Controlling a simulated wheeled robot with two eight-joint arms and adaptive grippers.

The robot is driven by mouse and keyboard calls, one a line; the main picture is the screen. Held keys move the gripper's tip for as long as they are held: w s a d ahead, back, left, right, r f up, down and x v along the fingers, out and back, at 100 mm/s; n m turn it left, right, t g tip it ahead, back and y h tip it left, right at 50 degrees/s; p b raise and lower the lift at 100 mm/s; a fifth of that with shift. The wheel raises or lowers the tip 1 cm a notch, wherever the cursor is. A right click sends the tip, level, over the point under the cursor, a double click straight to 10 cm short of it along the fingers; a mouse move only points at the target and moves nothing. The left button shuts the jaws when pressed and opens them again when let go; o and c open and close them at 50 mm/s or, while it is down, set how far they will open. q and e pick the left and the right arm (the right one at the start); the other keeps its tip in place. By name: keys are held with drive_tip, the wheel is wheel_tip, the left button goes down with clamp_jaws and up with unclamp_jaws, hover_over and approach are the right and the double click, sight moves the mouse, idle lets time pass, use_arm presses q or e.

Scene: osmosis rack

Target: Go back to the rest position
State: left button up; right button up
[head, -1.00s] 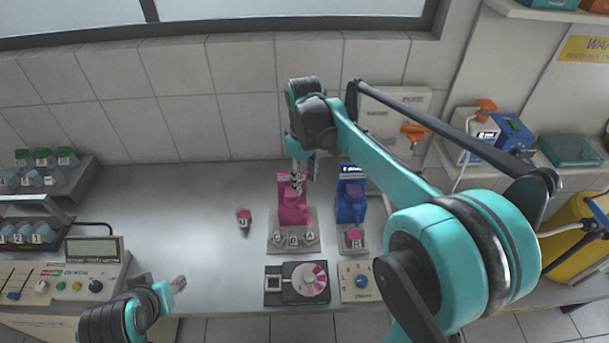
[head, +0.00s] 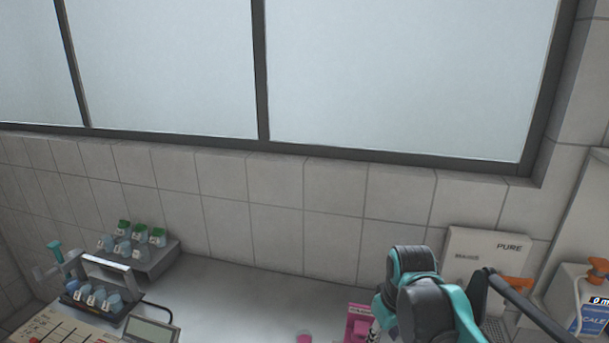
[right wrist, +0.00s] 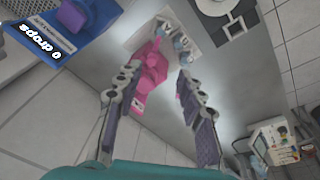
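My right gripper (right wrist: 156,76) is open in the right wrist view, its two dark fingers spread apart with nothing gripped between them. A pink device (right wrist: 152,66) lies beyond the fingertips, partly behind the left finger; whether they touch it cannot be told. In the head view only the top of the pink device (head: 358,326) shows at the bottom edge, beside my teal and black right arm. That arm enters from the lower right, and its fingers are not clearly visible there. My left gripper is in neither current view.
A blue device with a "0 drops" screen (right wrist: 45,40) stands near the pink one. A rack of green-capped bottles (head: 158,258) and a control box with a display (head: 150,331) are at left. A white panel (head: 487,252) stands against the wall. The bench between is mostly clear.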

drive_tip(key=s+f+m+t+b, duration=0.3)
drive_tip(key=s+f, duration=0.5)
drive_tip(key=s, duration=0.3)
drive_tip(key=shift+s+a+f+m+t, duration=0.3)
drive_tip(key=shift+m+t, duration=0.4)
drive_tip(key=shift+t, duration=0.3)
